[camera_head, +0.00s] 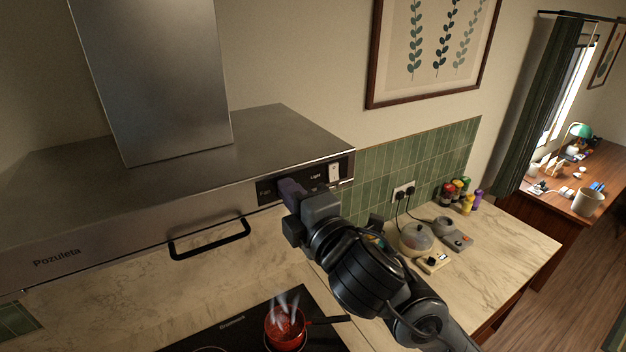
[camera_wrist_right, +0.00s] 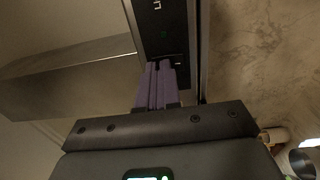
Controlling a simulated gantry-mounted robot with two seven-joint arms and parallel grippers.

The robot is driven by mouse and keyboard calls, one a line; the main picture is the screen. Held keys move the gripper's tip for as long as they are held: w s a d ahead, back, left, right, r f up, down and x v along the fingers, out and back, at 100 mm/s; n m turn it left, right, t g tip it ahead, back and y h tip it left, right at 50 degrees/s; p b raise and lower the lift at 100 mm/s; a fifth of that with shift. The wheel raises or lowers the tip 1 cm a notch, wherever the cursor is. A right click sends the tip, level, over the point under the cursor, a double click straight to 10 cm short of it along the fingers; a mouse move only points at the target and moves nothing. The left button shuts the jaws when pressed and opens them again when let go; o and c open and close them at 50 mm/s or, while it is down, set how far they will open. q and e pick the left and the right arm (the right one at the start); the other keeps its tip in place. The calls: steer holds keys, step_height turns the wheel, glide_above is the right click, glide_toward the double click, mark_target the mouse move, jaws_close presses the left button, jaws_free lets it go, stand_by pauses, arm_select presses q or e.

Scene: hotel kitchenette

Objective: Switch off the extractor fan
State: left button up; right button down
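The extractor hood (camera_head: 190,200) is a steel unit on the wall. Its dark control panel (camera_head: 311,178) at the right front end carries a "Fan" label on the left and a "Light" label on the right. A white switch (camera_head: 334,172) stands beside the "Light" label. My right gripper (camera_head: 289,189) has its purple fingers together, up at the fan part of the panel, and they hide the fan control. My left gripper is out of view.
A black handle bar (camera_head: 210,240) juts out under the hood. A steaming red pan (camera_head: 286,328) stands on the black hob below. The counter to the right holds a lidded pot (camera_head: 416,239), small appliances and several jars.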

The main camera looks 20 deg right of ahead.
arm_select(q)
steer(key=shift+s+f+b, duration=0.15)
steer(key=shift+b, duration=0.15)
arm_select(e)
steer(key=shift+w+d+r, duration=0.1)
steer(key=shift+w, duration=0.15)
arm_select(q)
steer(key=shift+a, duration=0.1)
